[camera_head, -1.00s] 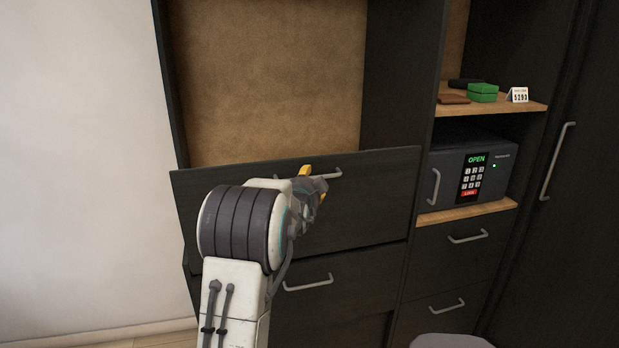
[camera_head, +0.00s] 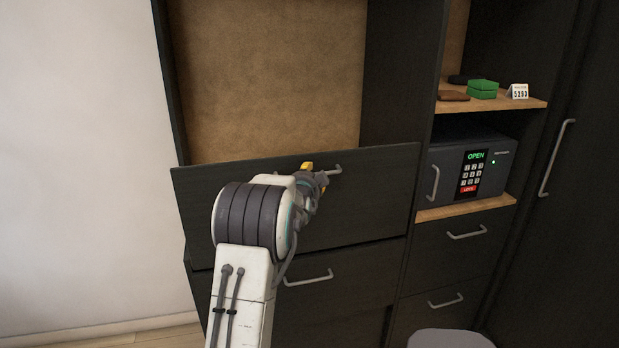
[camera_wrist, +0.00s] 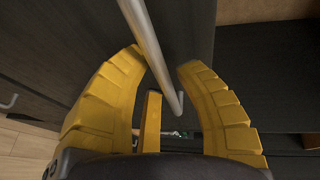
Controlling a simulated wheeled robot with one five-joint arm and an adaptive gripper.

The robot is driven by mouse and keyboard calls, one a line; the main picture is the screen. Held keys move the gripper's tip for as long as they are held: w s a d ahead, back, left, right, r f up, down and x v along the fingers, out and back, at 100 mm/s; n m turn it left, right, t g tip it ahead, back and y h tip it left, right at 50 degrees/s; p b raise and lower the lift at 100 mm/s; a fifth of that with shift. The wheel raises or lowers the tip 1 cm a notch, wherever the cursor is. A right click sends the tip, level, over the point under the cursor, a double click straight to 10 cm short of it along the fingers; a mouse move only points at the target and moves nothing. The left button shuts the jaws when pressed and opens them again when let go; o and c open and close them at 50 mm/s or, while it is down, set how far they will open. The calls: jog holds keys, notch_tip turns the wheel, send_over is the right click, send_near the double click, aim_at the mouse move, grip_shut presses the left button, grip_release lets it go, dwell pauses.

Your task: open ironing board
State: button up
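No ironing board shape shows as such. A wide dark drawer front (camera_head: 365,205) with a grey bar handle (camera_head: 336,170) stands below an open compartment, its top edge a little tilted in the picture. My gripper (camera_head: 316,175) is at this handle and hides its middle. In the wrist view, the yellow fingers of my gripper (camera_wrist: 162,60) are apart. The grey handle bar (camera_wrist: 146,38) runs between them, with gaps visible on both sides. The inside of the drawer is hidden.
A second drawer (camera_head: 350,290) is below. A white wall (camera_head: 80,150) is at left. A grey rounded object (camera_head: 450,339) is at bottom right.

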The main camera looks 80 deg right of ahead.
grip_shut()
jog(key=shift+f+b, duration=0.1)
jog(key=shift+b, duration=0.25)
